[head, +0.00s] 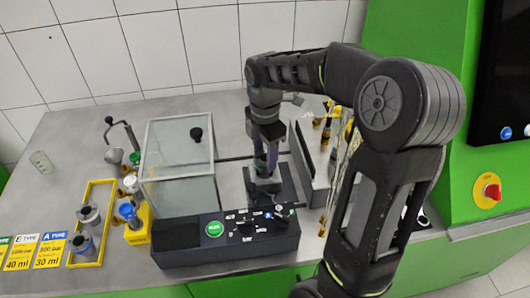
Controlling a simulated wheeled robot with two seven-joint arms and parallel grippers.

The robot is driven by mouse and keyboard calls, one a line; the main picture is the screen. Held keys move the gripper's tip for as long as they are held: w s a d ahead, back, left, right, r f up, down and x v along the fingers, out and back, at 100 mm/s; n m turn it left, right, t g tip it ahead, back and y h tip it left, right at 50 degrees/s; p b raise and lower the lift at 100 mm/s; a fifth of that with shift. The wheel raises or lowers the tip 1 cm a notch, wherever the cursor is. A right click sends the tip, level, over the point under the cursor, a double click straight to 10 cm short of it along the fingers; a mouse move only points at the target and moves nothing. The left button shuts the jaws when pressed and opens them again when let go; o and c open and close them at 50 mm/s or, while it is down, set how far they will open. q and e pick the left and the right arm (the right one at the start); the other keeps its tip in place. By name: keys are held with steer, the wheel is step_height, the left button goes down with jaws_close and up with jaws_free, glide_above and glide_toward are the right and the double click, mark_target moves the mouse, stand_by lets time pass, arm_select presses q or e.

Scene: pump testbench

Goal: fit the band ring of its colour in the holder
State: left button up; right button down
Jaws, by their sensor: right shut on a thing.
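My right gripper (264,175) points down over the dark platform of the black test bench (180,245), right of the glass cover. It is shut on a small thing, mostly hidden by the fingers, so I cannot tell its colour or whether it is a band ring. I cannot make out for sure which part is the holder; the platform under the gripper is partly covered by it. My left gripper is not in view.
A clear glass box (165,185) stands left of my right gripper. A yellow frame (84,264) with metal cups, a blue-topped part (127,211) and a glass beaker (41,161) are further left. Partly hidden yellow and black parts (328,122) stand right.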

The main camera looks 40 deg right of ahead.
steer(key=shift+f, duration=0.2)
stand_by(0.3)
steer(key=shift+f+b, duration=0.85)
steer(key=shift+f, duration=0.15)
steer(key=shift+f, duration=0.15)
steer(key=shift+f+b, duration=0.5)
steer(key=shift+f, duration=0.05)
steer(key=shift+f, duration=0.4)
stand_by(0.7)
steer(key=c, duration=0.6)
jaws_free()
steer(key=shift+s, duration=0.1)
